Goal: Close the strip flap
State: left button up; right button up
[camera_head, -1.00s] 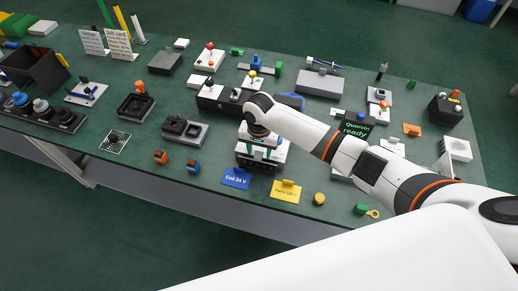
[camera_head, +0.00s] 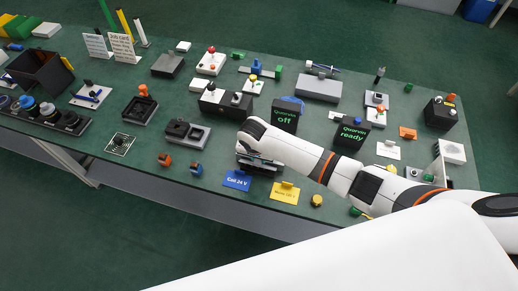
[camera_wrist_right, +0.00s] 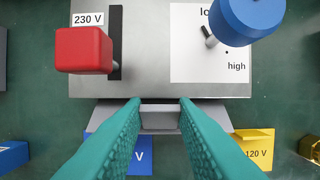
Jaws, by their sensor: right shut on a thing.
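In the right wrist view, a grey strip (camera_wrist_right: 212,118) that looks like the strip flap runs along the near edge of a metal box (camera_wrist_right: 150,88). My right gripper (camera_wrist_right: 160,106) has its teal fingers on either side of a raised grey middle piece of it and is shut on that piece. The flap's hinge and exact angle cannot be told. In the head view my right gripper (camera_head: 258,162) is at the box near the table's front edge, and the arm hides most of the box. My left gripper is not in view.
The box carries a red knob (camera_wrist_right: 84,50) by a 230 V label and a blue knob (camera_wrist_right: 247,20) by a low/high plate. Behind are displays reading off (camera_head: 285,117) and ready (camera_head: 351,133).

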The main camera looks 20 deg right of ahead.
aim_at(258, 166)
jog(key=shift+s+a+f+t+h+p, duration=0.1)
jog(key=shift+s+a+t+h+p, duration=0.25)
jog(key=shift+s+t+h+p, duration=0.3)
jog(key=shift+s+a+f+t+h+b, duration=0.25)
jog(key=shift+f+t+h+b, duration=0.15)
jog(key=shift+t, duration=0.45)
jog(key=shift+s+f+t+h, duration=0.1)
jog(key=shift+f+t+h, duration=0.15)
jog(key=shift+t, duration=0.05)
jog(key=t+b, duration=0.1)
jog(key=b, duration=0.1)
jog(key=f+t+h+b, duration=0.1)
jog(key=b, duration=0.1)
jog(key=shift+s+a, duration=0.3)
jog(key=shift+s, duration=0.05)
jog(key=shift+s+t+h+b, duration=0.15)
jog(key=shift+t+h+b, duration=0.35)
jog(key=shift+t+b, duration=0.15)
jog(key=shift+r, duration=0.15)
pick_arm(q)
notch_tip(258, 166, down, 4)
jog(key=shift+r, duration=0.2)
pick_arm(e)
jog(key=o, duration=1)
jog(key=shift+a, duration=0.1)
